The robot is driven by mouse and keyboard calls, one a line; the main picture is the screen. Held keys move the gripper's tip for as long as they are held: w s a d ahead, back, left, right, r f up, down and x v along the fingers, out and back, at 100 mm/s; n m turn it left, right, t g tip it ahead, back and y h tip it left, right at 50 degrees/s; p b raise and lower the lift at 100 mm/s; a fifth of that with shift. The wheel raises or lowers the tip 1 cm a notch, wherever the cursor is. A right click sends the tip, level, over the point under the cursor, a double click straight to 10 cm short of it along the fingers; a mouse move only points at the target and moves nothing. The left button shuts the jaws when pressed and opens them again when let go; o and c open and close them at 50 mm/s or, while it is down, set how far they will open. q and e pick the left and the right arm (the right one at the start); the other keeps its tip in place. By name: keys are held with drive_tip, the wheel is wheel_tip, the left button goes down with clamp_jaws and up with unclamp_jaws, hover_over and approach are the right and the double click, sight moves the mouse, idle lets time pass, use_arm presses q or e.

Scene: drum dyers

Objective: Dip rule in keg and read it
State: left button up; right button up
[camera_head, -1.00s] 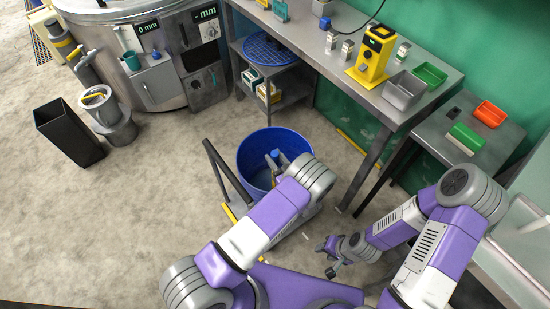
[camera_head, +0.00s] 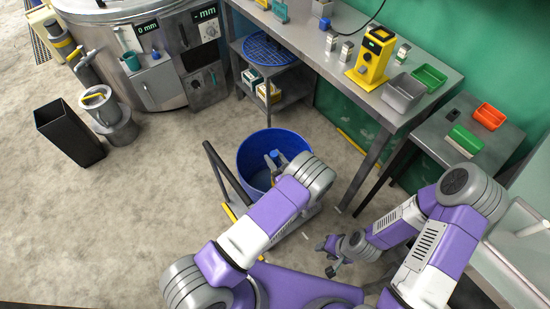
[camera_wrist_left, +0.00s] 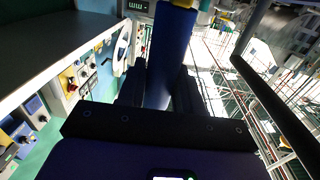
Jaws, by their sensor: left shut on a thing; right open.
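A blue open-topped keg (camera_head: 258,184) stands on the floor at the middle of the head view, beside a grey cart frame. My left gripper (camera_head: 273,162) is over the keg's opening. It is shut on a blue cylindrical handle, probably the rule's (camera_wrist_left: 172,45), which fills the space between the fingers in the left wrist view. A small blue end of the handle (camera_head: 274,154) shows in the head view. The rule's lower part is hidden, so I cannot tell how deep it reaches or read its scale. My right gripper (camera_head: 335,267) is open and empty, low right of the keg.
A large steel drum (camera_head: 150,84) with a "0 mm" display stands at the back left. A black bin (camera_head: 70,132) is on the floor at the left. A grey bench (camera_head: 340,75) runs along the right, holding a yellow device (camera_head: 372,60). Floor left of the keg is clear.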

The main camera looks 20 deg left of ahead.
use_arm(q)
wheel_tip(320, 180, up, 42)
drive_tip(key=p, duration=2.8)
drive_tip(key=shift+r, duration=0.2)
